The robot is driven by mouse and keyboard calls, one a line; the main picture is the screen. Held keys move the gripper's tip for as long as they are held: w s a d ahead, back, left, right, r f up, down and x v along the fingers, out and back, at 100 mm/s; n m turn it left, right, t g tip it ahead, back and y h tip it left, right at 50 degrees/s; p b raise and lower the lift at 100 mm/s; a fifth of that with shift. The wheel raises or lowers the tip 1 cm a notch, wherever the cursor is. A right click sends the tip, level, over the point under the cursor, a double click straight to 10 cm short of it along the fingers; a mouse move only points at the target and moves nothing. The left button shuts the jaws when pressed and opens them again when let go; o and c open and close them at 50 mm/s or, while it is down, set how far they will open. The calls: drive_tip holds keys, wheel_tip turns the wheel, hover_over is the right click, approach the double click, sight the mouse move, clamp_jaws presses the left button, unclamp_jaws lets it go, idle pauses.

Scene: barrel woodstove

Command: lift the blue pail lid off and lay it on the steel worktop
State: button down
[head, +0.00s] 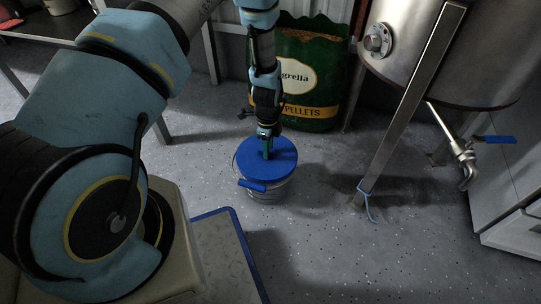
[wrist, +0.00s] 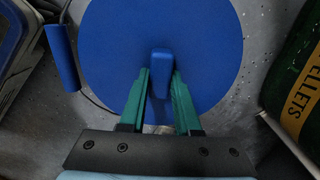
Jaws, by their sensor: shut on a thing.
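The blue pail lid (head: 283,152) is a flat round disc with a raised knob at its middle. It covers the top of a metal pail (head: 270,190) on the floor. A blue handle grip (head: 252,186) hangs at the pail's front on a wire. My gripper (head: 267,150) points straight down over the lid, shut on its knob. In the wrist view the green fingers (wrist: 160,88) stand either side of the blue knob (wrist: 161,70), and the lid (wrist: 200,40) fills the middle. I cannot tell whether the lid is clear of the rim. I cannot make out the steel worktop for certain.
A green pellet bag (head: 312,75) stands behind the pail. A steel tank (head: 430,45) on legs stands to the right, with a blue-handled valve (head: 465,155). A blue-edged platform (head: 215,250) lies front left of the pail. Speckled floor (head: 380,260) is open at front right.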

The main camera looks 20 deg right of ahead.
drive_tip(key=shift+r, duration=0.25)
drive_tip(key=shift+r+p, duration=0.7)
drive_tip(key=shift+p, duration=0.1)
drive_tip(key=shift+r, duration=0.1)
drive_tip(key=shift+r+p, duration=2.05)
drive_tip(key=shift+r, duration=0.4)
